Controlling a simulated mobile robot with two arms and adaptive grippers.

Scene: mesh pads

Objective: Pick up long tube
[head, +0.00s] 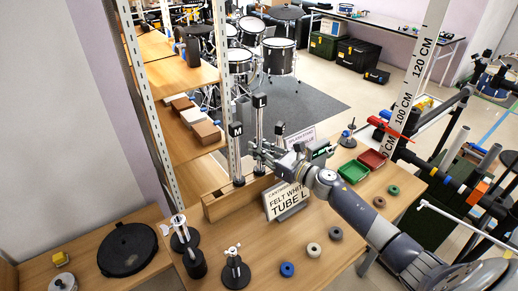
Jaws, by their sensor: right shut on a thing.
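A long grey tube (259,118) with a black cap marked "L" stands upright at the wooden rack (228,204), taller than the tube beside it. My right gripper (261,150) reaches in from the lower right and is shut on this tube at about its middle. The tube's foot is near the rack; I cannot tell whether it is lifted clear. A second tube (237,158) with a black cap marked "M" stands upright just to its left. My left gripper is not in view.
Black stands with pale tops (235,270) stand at the table's front left. Several rings, one blue (287,269), lie along the front right. A green tray (352,172) and a red tray (372,159) sit behind my right arm. Shelves rise at the left.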

